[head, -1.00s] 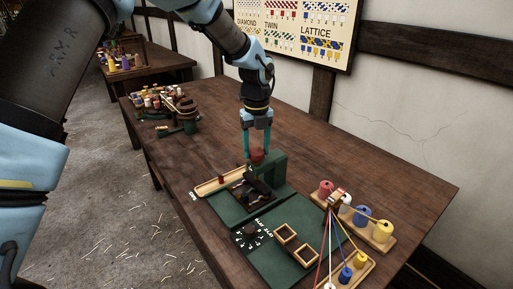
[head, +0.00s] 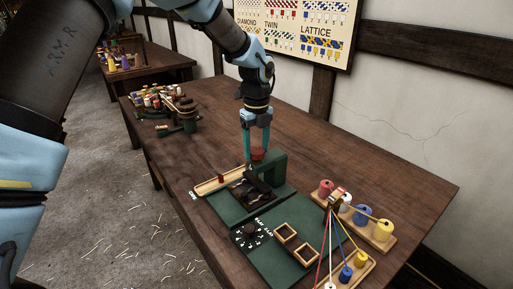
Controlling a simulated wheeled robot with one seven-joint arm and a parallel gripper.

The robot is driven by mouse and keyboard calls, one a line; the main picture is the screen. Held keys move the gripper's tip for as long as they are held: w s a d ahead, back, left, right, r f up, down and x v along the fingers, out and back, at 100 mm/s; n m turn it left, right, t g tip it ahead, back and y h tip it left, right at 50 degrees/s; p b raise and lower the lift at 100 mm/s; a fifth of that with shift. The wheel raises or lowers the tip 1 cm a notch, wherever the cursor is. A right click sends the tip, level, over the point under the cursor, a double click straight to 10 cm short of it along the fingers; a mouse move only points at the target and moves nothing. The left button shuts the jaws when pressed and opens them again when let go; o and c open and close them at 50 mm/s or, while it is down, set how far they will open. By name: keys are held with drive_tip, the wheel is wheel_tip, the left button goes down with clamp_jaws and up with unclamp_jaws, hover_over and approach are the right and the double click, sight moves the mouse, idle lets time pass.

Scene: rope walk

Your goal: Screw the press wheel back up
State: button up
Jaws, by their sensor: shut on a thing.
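The press is a green frame (head: 277,168) standing on a green base board (head: 228,209) on the wooden table. Its red wheel (head: 257,154) sits at the top left of the frame. My gripper (head: 257,149) points straight down with its fingers shut on the red wheel. A dark block (head: 258,180) is under the wheel, over a dark bed in the board. The finger tips and the wheel's lower part are small and partly hidden.
A dial (head: 249,232) and two small wooden frames (head: 295,245) lie in front. Coloured spools (head: 362,215) with stretched threads stand at right. A light wooden tray (head: 219,180) is left of the press. More spools (head: 160,100) lie far left. The table behind the press is clear.

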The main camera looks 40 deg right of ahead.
drive_tip(key=n+b, duration=0.1)
drive_tip(key=n, duration=0.6)
drive_tip(key=n+b, duration=0.1)
drive_tip(key=n, duration=0.6)
drive_tip(key=shift+n+b, duration=0.3)
drive_tip(key=shift+b, duration=0.1)
drive_tip(key=n+b, duration=0.1)
drive_tip(key=n, duration=0.9)
drive_tip(key=shift+n, duration=1.6)
drive_tip(key=o, duration=1.4)
drive_tip(key=shift+c, duration=0.2)
drive_tip(key=shift+r, duration=0.1)
